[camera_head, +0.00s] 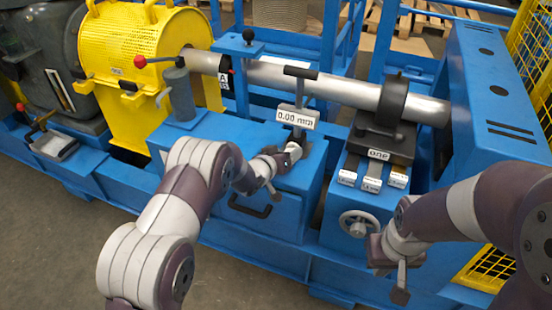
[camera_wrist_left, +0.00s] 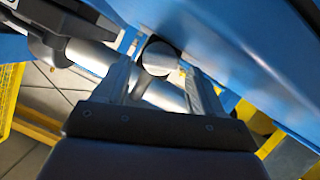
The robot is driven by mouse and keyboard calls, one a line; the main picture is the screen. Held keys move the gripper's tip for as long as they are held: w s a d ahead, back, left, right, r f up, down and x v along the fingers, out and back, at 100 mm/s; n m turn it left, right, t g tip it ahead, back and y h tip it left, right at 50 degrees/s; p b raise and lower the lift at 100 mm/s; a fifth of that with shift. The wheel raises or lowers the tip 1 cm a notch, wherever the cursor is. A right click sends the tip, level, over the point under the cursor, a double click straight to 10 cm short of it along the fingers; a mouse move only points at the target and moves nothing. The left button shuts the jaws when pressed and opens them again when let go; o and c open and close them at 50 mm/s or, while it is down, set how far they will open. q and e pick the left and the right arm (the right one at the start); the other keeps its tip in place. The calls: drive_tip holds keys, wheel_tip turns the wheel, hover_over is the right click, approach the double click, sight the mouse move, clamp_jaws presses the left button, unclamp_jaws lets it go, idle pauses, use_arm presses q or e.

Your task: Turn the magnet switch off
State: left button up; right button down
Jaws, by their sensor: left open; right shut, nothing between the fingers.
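A gauge stand with a white display reading 0.00 mm (camera_head: 298,117) stands on the blue box (camera_head: 222,139), under the silver shaft. I cannot clearly make out the magnet switch at its base in the head view, where my left gripper (camera_head: 288,158) is right beside it and partly covers it. In the left wrist view my left gripper (camera_wrist_left: 163,85) is open, and a round grey-faced part (camera_wrist_left: 159,56) shows between or just beyond its fingers; I cannot tell whether they touch it. My right gripper (camera_head: 400,290) is shut and empty, pointing down at the lower right.
A silver shaft (camera_head: 290,80) runs across above the box to a black bearing block (camera_head: 388,140). A handwheel (camera_head: 358,223) and labelled blocks (camera_head: 370,183) sit to the right. A yellow guard (camera_head: 135,50), a grey post (camera_head: 180,95) and red-knobbed levers (camera_head: 140,62) stand left. A blue housing is at right.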

use_arm(q)
drive_tip(key=p+v, duration=0.1)
drive_tip(key=v, duration=0.9)
drive_tip(key=shift+s, duration=0.4)
drive_tip(key=shift+a+r, duration=0.1)
